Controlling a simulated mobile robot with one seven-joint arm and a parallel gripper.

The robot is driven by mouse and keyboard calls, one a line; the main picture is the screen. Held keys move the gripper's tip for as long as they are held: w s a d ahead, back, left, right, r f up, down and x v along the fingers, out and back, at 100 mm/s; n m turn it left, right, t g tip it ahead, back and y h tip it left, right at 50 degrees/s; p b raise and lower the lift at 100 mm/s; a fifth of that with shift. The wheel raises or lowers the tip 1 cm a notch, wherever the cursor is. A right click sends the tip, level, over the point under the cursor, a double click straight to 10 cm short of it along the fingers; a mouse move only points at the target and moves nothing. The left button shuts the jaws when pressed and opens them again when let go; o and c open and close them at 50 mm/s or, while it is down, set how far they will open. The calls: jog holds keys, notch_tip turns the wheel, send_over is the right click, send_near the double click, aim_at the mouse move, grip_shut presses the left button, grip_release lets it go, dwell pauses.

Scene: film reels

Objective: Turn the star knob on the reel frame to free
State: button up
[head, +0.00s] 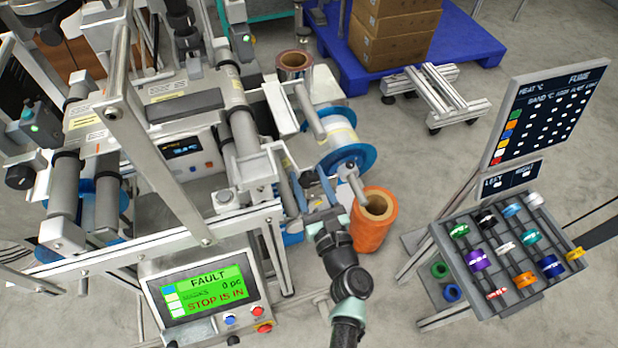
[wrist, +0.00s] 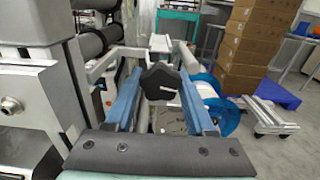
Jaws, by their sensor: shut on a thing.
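The black star knob (wrist: 160,82) is in the middle of the wrist view, on the reel frame. My gripper (wrist: 159,74) has its two blue fingers on either side of the knob and is shut on it. In the head view my gripper (head: 308,190) is at the right end of the reel frame (head: 265,165), beside the blue-flanged reel (head: 340,150). Any marking for free is not readable in either view.
A panel (head: 207,297) at the front reads FAULT and STOP IS IN. An orange roll (head: 373,222) stands on the floor close to my arm's right. A sloped rack (head: 510,255) of coloured reels is at right. Boxes (head: 395,30) sit on a blue pallet (head: 340,60) behind.

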jog(key=shift+f+n+b, duration=0.25)
jog(key=shift+n+b, duration=0.55)
jog(key=shift+b, duration=0.1)
grip_shut()
jog(key=shift+r+n+b, duration=0.2)
jog(key=shift+n+b, duration=0.1)
jog(key=shift+n, duration=0.5)
jog(key=o, duration=1.3)
grip_release()
jog(key=v, duration=1.3)
jog(key=shift+r+p, duration=0.1)
jog(key=shift+p, duration=0.3)
